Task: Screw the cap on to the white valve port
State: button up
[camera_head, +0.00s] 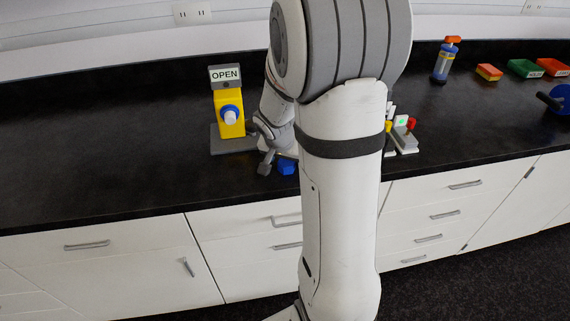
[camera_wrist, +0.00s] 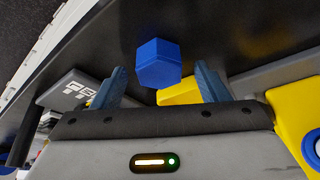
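A blue hexagonal cap (camera_head: 286,167) sits on the black counter, close to its front edge. In the wrist view the cap (camera_wrist: 158,63) shows between and just beyond my two fingertips, with gaps on both sides. My gripper (camera_head: 275,161) is open beside the cap, low over the counter. The white valve port (camera_head: 230,119) sticks out of a blue ring on a yellow upright, left of my gripper. A sign reading OPEN (camera_head: 224,74) tops the upright. In the wrist view the blue ring (camera_wrist: 312,148) is cut off at the right edge.
A small panel with a green light and a red knob (camera_head: 411,124) stands right of my arm, which partly hides it. The counter left of the upright is clear.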

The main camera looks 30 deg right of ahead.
jog(key=c, duration=1)
